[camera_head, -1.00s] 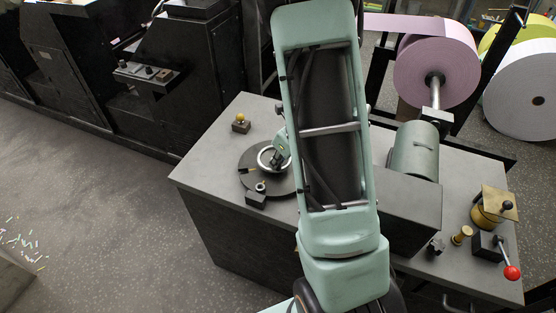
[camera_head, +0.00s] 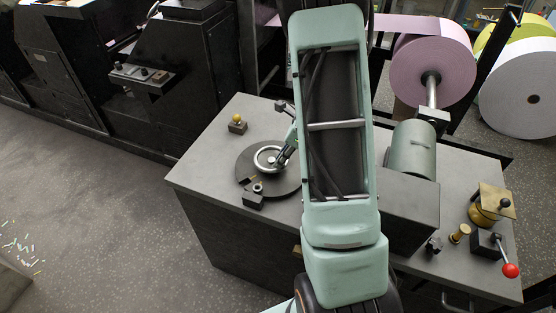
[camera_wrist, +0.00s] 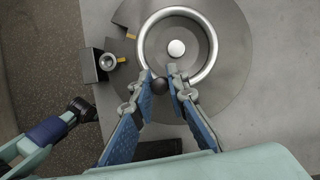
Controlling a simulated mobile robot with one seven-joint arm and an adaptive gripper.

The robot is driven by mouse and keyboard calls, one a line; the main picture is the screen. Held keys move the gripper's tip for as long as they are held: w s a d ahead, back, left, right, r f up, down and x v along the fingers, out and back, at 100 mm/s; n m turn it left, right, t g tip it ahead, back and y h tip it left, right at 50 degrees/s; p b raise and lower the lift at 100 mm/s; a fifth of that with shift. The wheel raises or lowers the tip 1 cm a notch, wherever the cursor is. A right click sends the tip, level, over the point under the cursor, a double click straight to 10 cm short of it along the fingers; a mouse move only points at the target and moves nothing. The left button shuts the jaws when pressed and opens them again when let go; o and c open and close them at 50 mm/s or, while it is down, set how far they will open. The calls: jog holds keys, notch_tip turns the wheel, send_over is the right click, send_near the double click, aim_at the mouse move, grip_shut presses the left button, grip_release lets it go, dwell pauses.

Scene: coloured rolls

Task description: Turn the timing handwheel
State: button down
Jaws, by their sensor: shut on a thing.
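The timing handwheel is a bright metal ring with a pale hub (camera_wrist: 177,48) on a dark round disc (camera_wrist: 232,75). It also shows in the head view (camera_head: 259,160), on the grey bench top. A black ball knob (camera_wrist: 158,86) sits at the wheel's near rim. My gripper (camera_wrist: 162,78) is shut on this knob, with a blue-padded finger on each side. In the head view my gripper (camera_head: 284,155) reaches the wheel's right side and hides part of it. A yellow mark (camera_wrist: 131,36) on the disc lies a little apart from the yellow pointer (camera_wrist: 121,60) of a black block.
The black block (camera_head: 253,201) stands at the disc's near edge. A yellow ball on a small base (camera_head: 237,121) is behind left. A grey motor (camera_head: 412,150), a brass pot (camera_head: 486,213) and a red-knobbed lever (camera_head: 510,270) occupy the right. The bench's left part is clear.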

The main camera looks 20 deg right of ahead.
jog(key=n, duration=0.1)
jog(key=d+n+g, duration=0.1)
jog(key=shift+w+d+n, duration=0.1)
jog(key=shift+w+n, duration=0.15)
jog(key=shift+n, duration=0.15)
jog(key=shift+w+d+n+g+y+b, duration=0.2)
jog(key=shift+d+n+g, duration=0.05)
jog(key=shift+n, duration=0.45)
jog(key=shift+w+d+n+g+y+b, duration=0.15)
jog(key=shift+d+n+g+y+b, duration=0.1)
jog(key=shift+n, duration=0.45)
jog(key=c, duration=1.9)
grip_release()
